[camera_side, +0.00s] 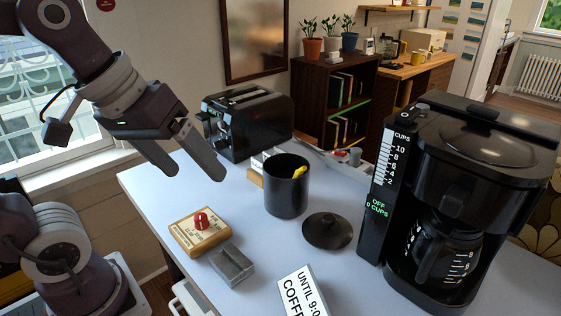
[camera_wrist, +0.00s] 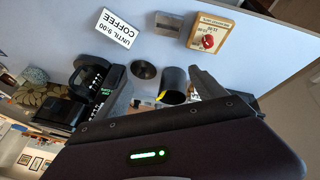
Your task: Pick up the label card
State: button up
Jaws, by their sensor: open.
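The label card (camera_side: 299,294), white with black "UNTIL 9:00 COFFEE" lettering, is at the front of the table and cut off by the bottom edge of the side view. In the wrist view the whole label card (camera_wrist: 118,28) shows near the top left, upside down. My gripper (camera_side: 196,170) is open and empty, raised above the table's left side near the toaster, well apart from the card. In the wrist view my gripper's (camera_wrist: 163,88) fingers stand wide apart, with the card beyond them.
A black canister (camera_side: 287,192) holding something yellow stands mid-table, its dark lid (camera_side: 327,231) beside it. A wooden box with a red knob (camera_side: 198,232) and a grey block (camera_side: 231,265) lie left of the card. A coffee maker (camera_side: 465,190) stands right, a toaster (camera_side: 248,122) behind.

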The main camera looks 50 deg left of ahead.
jog(key=w+a+r+n, duration=0.1)
jog(key=w+a+n, duration=0.1)
jog(key=w+n, duration=0.5)
jog(key=n, duration=2.4)
send_over(281, 149)
jog(key=s, duration=0.3)
notch_tip(281, 149, down, 16)
jog(key=r, duration=0.1)
jog(key=shift+g+y, duration=0.3)
jog(key=shift+g, duration=0.2)
jog(key=x, duration=0.8)
jog(key=shift+w, duration=0.1)
jog(key=shift+c, duration=0.4)
